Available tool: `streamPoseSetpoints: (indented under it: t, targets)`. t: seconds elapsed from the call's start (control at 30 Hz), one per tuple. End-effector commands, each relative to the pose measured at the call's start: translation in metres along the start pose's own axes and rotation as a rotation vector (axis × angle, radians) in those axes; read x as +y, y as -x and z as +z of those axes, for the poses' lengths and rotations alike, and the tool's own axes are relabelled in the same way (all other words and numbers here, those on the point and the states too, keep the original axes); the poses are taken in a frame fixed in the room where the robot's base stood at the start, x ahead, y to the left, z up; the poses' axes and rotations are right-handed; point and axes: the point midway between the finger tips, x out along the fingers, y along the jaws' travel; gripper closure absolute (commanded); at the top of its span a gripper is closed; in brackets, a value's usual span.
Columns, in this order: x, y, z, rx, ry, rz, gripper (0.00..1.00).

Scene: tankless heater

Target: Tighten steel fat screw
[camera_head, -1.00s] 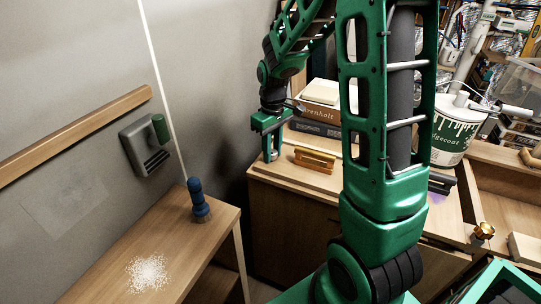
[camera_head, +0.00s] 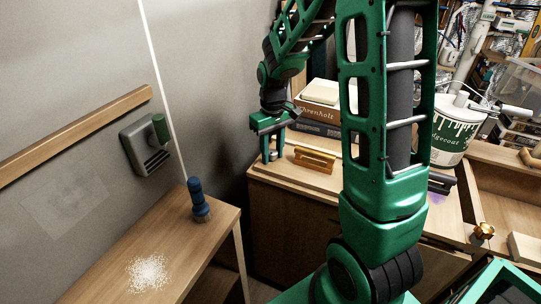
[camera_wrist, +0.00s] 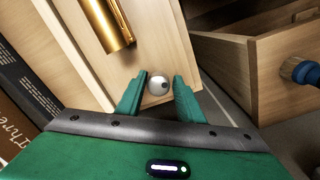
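The steel fat screw (camera_wrist: 158,86) shows as a round, shiny head near the edge of a pale wooden board (camera_wrist: 128,82) in the wrist view. My gripper (camera_wrist: 160,78) is open, with one green finger on each side of the screw head. A narrow gap shows at the right finger; whether the left finger touches the head I cannot tell. In the head view, my gripper (camera_head: 273,158) points down at the left end of the wooden cabinet top.
A brass handle block (camera_head: 315,159) lies close to my gripper, also in the wrist view (camera_wrist: 108,22). Boxes or books (camera_head: 320,100) stand behind. A blue-handled tool (camera_head: 199,200) stands on the left table.

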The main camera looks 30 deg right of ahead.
Motion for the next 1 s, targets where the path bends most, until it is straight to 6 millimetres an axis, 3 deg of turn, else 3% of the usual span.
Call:
streamPoseSetpoints:
  t: [0.43, 1.0]
  targets:
    - [0.002, 0.004, -0.002, 0.007, -0.002, 0.003, 0.61]
    - [0.002, 0.043, -0.002, 0.008, -0.002, 0.003, 0.61]
